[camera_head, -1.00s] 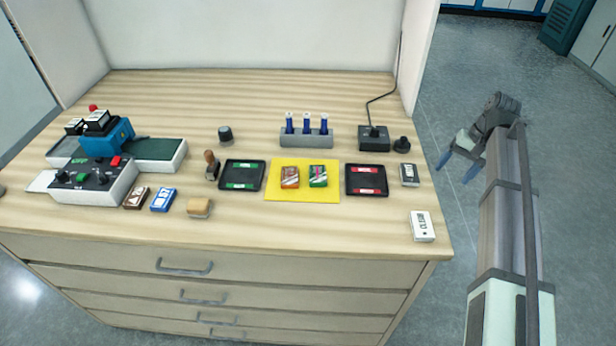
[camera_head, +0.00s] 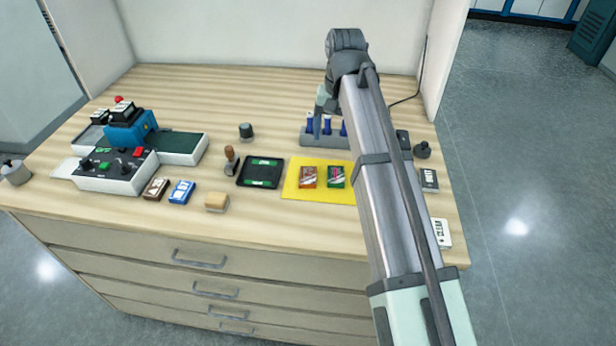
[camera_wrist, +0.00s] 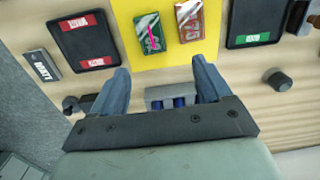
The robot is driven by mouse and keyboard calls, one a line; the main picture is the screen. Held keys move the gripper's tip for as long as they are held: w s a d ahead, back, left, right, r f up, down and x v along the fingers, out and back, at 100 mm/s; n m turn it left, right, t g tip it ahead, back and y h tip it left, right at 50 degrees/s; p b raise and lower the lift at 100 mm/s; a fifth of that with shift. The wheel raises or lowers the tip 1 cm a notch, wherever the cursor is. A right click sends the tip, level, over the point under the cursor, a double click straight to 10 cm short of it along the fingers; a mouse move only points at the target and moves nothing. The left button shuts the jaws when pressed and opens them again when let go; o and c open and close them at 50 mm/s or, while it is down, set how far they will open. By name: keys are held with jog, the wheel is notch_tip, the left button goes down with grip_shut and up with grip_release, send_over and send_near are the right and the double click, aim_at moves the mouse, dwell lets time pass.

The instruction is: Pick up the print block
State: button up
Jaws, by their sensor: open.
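Several small blocks lie on the table, and I cannot tell which is the print block. On the yellow mat (camera_head: 319,196) lie an orange-brown block (camera_head: 307,177) and a green block (camera_head: 336,178), side by side; the wrist view shows the green one (camera_wrist: 149,36) and the orange one (camera_wrist: 189,20) beyond my fingertips. A brown block (camera_head: 156,189) and a blue block (camera_head: 181,192) lie by the machine. My gripper (camera_wrist: 160,66) is open and empty, above the table near the pen rack (camera_wrist: 166,92). In the head view my arm hides much of it.
A black tray with green labels (camera_head: 260,172) lies left of the mat; one with red labels (camera_wrist: 86,42) is hidden by my arm in the head view. A wooden stamp (camera_head: 231,160) stands nearby.

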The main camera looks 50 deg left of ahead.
jog(key=r, duration=0.2)
send_over(308, 175)
jog(key=shift+n+t, duration=0.3)
jog(key=f, duration=0.8)
jog(key=shift+s+d+f, duration=0.15)
jog(key=shift+s, duration=0.15)
jog(key=shift+w+f, duration=0.15)
jog(key=shift+f, duration=1.25)
jog(key=shift+w+f, duration=0.15)
jog(key=shift+f, duration=1.2)
jog(key=shift+c, duration=0.3)
jog(key=c, duration=1.1)
